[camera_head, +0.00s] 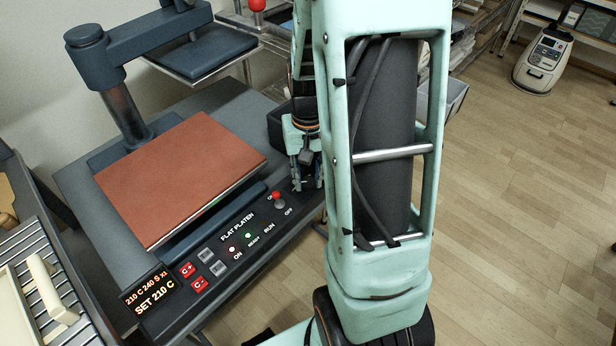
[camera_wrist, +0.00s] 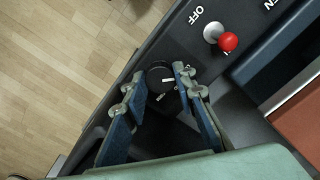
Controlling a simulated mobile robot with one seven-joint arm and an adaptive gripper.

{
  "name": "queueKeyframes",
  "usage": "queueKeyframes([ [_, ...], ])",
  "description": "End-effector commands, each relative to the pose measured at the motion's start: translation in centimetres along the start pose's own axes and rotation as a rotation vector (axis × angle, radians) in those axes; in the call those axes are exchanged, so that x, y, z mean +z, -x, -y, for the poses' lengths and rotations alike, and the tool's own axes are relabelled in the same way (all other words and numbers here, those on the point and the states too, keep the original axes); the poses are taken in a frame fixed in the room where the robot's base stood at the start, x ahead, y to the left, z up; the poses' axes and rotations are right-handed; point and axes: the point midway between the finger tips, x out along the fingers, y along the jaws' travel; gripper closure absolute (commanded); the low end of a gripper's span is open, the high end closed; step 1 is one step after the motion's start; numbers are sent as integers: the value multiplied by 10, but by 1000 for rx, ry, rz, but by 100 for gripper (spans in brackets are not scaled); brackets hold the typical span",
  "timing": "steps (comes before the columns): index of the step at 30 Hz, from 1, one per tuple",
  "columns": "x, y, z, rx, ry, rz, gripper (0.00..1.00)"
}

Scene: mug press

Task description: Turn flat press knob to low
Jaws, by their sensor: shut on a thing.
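The flat press (camera_head: 75,180) stands at the left in the head view, with its control panel along the front edge. My gripper (camera_head: 306,186) points down at the panel's far right end. In the wrist view my gripper (camera_wrist: 158,82) has its two fingers on either side of a round black knob (camera_wrist: 160,73) and is shut on it. White marks show on the knob's top, but which setting it points to cannot be read. In the head view the knob is mostly hidden by the gripper.
A red-tipped lever (camera_head: 277,197) with an OFF label stands on the panel close to the gripper; its red ball (camera_wrist: 228,42) is near the right finger. The brown platen (camera_head: 180,175) lies behind.

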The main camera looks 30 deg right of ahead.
Motion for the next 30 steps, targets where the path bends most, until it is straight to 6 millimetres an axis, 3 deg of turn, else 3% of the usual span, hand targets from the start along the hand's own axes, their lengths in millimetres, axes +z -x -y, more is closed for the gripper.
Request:
queueKeyframes([
  [19,0,0,0,0,53,1,99],
  [20,0,0,0,0,53,1,73],
  [21,0,0,0,0,53,1,68],
  [24,0,0,0,0,52,1,57],
  [30,0,0,0,0,51,0,57],
])
